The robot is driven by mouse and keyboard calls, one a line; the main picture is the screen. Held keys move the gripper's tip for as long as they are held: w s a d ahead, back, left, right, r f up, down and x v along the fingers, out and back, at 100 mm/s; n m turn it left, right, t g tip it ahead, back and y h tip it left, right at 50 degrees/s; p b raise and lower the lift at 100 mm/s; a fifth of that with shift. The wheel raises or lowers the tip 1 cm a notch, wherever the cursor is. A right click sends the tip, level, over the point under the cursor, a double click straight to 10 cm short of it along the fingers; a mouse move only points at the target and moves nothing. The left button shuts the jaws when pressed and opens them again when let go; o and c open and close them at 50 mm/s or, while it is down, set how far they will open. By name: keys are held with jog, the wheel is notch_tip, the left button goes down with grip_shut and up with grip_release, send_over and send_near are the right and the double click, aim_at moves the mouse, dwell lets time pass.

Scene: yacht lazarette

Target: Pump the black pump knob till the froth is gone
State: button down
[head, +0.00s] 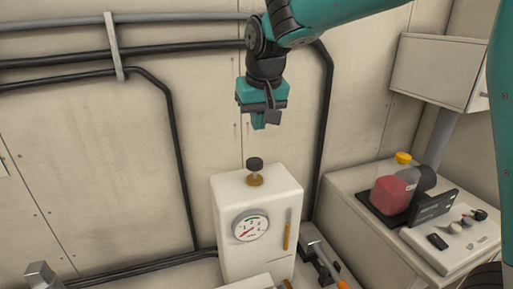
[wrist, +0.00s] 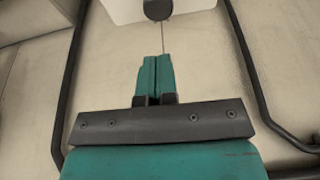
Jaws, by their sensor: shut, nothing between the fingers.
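The black pump knob (head: 255,163) stands on a brass-coloured collar on top of the white pump housing (head: 230,196). The housing front has a round gauge (head: 250,226) with a red needle and a yellow-orange vertical strip (head: 288,230). My gripper (head: 264,121) is shut and empty, above the knob and apart from it. In the wrist view my gripper's fingers (wrist: 155,75) are pressed together, and the black knob (wrist: 157,9) shows beyond their tips at the top edge. I cannot make out any froth.
On the white cabinet at right are a bottle of red liquid (head: 391,193) with a yellow cap, a dark tablet-like panel (head: 433,207) and a board with small knobs (head: 462,232). Black pipes (head: 176,150) run along the wall. Tools (head: 318,262) lie right of the housing.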

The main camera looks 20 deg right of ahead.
aim_at(256, 162)
jog(key=p+x, duration=0.1)
jog(key=x, duration=0.1)
jog(key=p+x, duration=0.1)
jog(key=x, duration=0.2)
jog(key=s+p+x, duration=0.1)
jog(key=x, duration=0.2)
jog(key=shift+w+f, duration=0.1)
jog(key=shift+f, duration=0.55)
notch_tip(256, 162, down, 4)
jog(key=b, duration=0.3)
jog(key=shift+r, duration=0.4)
notch_tip(256, 162, up, 4)
jog(key=p, duration=0.3)
jog(key=b+v, duration=0.3)
jog(key=v, duration=0.7)
